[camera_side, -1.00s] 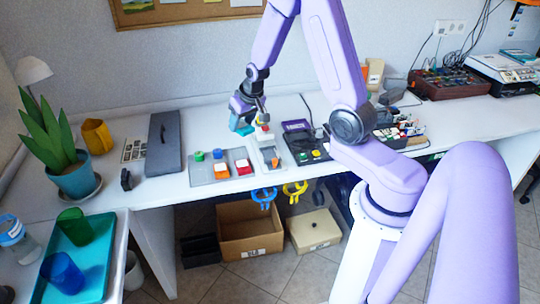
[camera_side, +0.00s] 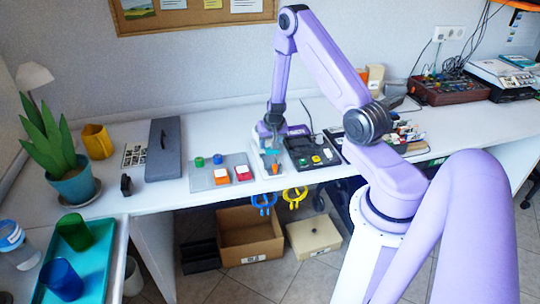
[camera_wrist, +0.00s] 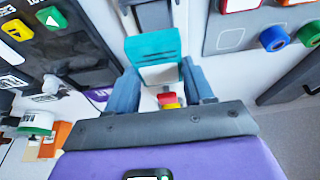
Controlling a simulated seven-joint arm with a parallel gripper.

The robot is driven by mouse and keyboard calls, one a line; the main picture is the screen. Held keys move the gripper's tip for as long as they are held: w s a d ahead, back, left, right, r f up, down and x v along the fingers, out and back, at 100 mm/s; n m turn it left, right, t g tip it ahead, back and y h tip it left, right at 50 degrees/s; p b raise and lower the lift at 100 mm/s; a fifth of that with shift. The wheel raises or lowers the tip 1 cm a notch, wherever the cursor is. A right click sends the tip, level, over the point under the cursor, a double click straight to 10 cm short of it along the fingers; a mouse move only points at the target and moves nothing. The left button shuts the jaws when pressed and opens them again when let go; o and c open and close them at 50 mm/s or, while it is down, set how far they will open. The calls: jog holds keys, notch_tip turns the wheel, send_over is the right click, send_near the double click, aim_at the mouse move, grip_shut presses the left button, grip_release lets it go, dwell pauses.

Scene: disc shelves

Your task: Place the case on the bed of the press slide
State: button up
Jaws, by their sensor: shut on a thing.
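The teal case (camera_wrist: 153,46) is between the two blue fingers of my gripper (camera_wrist: 160,82) in the wrist view, and my gripper is shut on it. In the side view my gripper (camera_side: 272,138) points down over the white press slide (camera_side: 262,166), with a little of the teal case (camera_side: 276,144) showing. My arm hides much of the slide. I cannot tell whether the case touches the bed.
Left of the slide is a grey panel (camera_side: 205,180) with coloured blocks and knobs. Right of it is a black panel (camera_side: 327,161) with yellow and green buttons. A dark grey case-like box (camera_side: 163,150) lies further left. Blue and yellow clamps hang at the front edge.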

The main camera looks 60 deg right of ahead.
aim_at(270, 160)
jog(key=shift+f, duration=2.5)
jog(key=shift+f, duration=0.1)
jog(key=o, duration=1.1)
jog(key=shift+o, duration=0.2)
